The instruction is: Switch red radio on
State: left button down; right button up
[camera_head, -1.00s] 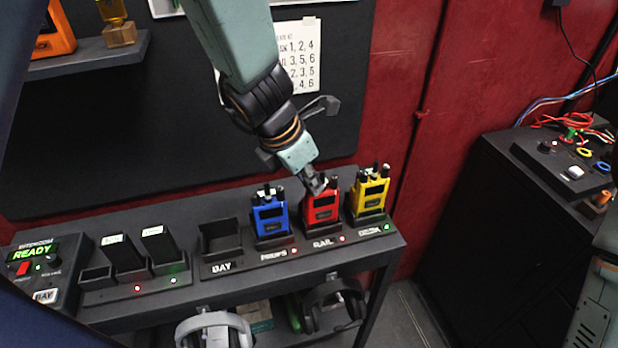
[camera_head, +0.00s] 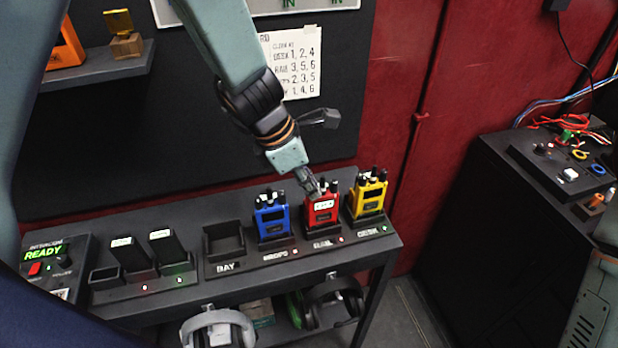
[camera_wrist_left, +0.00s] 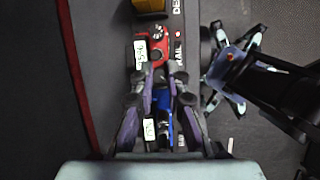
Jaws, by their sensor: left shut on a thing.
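The red radio (camera_head: 322,211) stands upright in the RAIL slot of the charging shelf, between a blue radio (camera_head: 271,220) and a yellow radio (camera_head: 369,198). My left gripper (camera_head: 314,190) is at the top of the red radio, closed at its knobs and antenna; the exact part gripped is too small to tell. In the left wrist view the fingertips (camera_wrist_left: 167,74) meet the near edge of the red radio (camera_wrist_left: 158,48), with the blue radio (camera_wrist_left: 162,100) below, between the fingers. My right gripper is out of view.
An empty BAY slot (camera_head: 224,241) and two dark packs in chargers stand to the left, beside an intercom box reading READY (camera_head: 43,255). Headsets (camera_head: 218,328) hang below the shelf. A black cabinet (camera_head: 480,230) with cables stands at right.

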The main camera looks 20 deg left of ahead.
pick_arm(q)
jog(key=c, duration=1.3)
grip_release()
jog(key=shift+c, duration=0.2)
jog(key=shift+r, duration=0.1)
jog(key=v, duration=1.2)
jog(key=shift+s, duration=0.1)
